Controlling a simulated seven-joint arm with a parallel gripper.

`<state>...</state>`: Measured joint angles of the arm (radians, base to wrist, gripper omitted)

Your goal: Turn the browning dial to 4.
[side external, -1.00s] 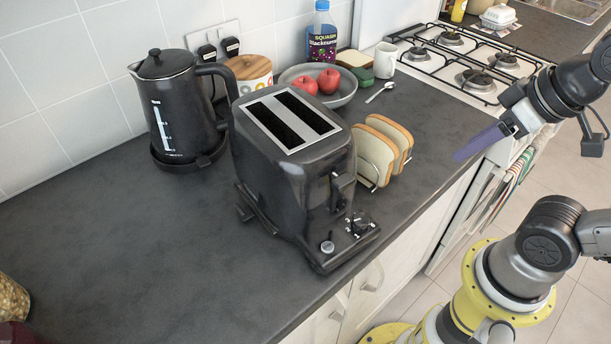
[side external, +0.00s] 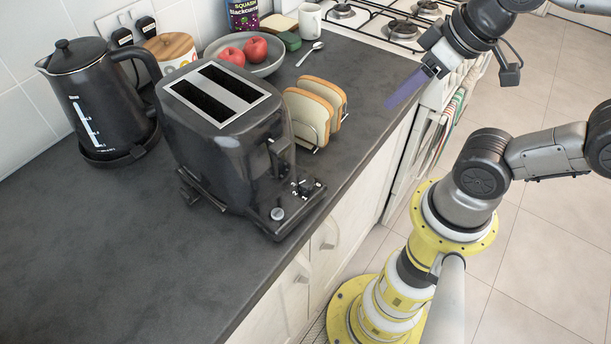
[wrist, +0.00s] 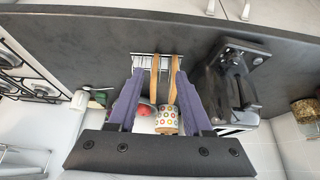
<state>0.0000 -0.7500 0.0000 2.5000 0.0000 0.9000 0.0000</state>
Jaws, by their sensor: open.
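The black toaster (side external: 228,135) stands on the counter, with two empty-looking slots on top. Its low front panel carries a small dial with white marks (side external: 304,188) and a round silver knob (side external: 278,213). The marks are too small to read, so the setting cannot be told. My gripper (side external: 390,103) is open and empty, in the air to the right of the toaster and toast rack, near the counter edge. In the wrist view, my two purple fingers (wrist: 158,76) are spread, with the toast rack between them and the toaster (wrist: 228,85) to their right.
A toast rack with bread slices (side external: 315,108) stands right of the toaster. A black kettle (side external: 92,100) stands left. A bowl of apples (side external: 268,66), a spoon (side external: 311,53), a mug (side external: 309,20) and the hob (side external: 385,22) lie behind. The front left counter is clear.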

